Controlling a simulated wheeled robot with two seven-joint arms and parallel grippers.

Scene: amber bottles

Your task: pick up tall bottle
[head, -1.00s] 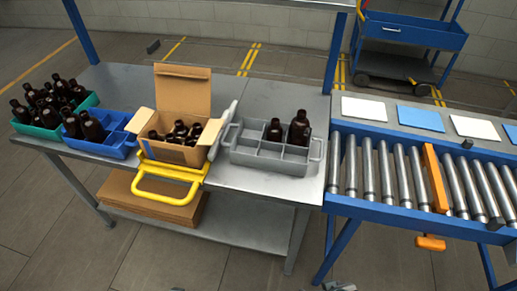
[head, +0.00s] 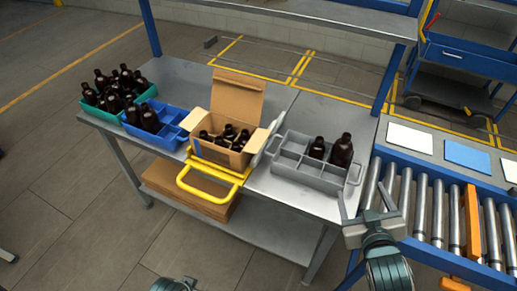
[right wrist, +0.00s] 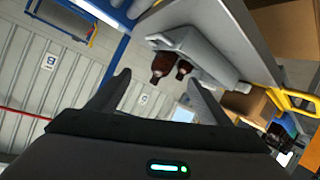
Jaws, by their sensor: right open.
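The tall bottle (head: 341,151) is dark amber-brown and stands upright in the right part of a grey divided tote (head: 290,171) on the metal table. A shorter brown bottle (head: 317,149) stands just left of it. My right gripper (head: 372,198) is open and empty, in front and to the right of the tote, apart from the bottle. In the right wrist view the tall bottle (right wrist: 163,63) and the shorter one (right wrist: 183,69) show ahead of the open fingers (right wrist: 159,77). The lower parts of both bottles are hidden by the tote walls.
A cardboard box (head: 222,153) of brown bottles stands left of the tote, by a yellow handle (head: 205,194). Blue (head: 165,138) and green (head: 93,112) crates with bottles stand farther left. A roller conveyor (head: 437,212) lies to the right. A shelf (head: 290,22) spans behind.

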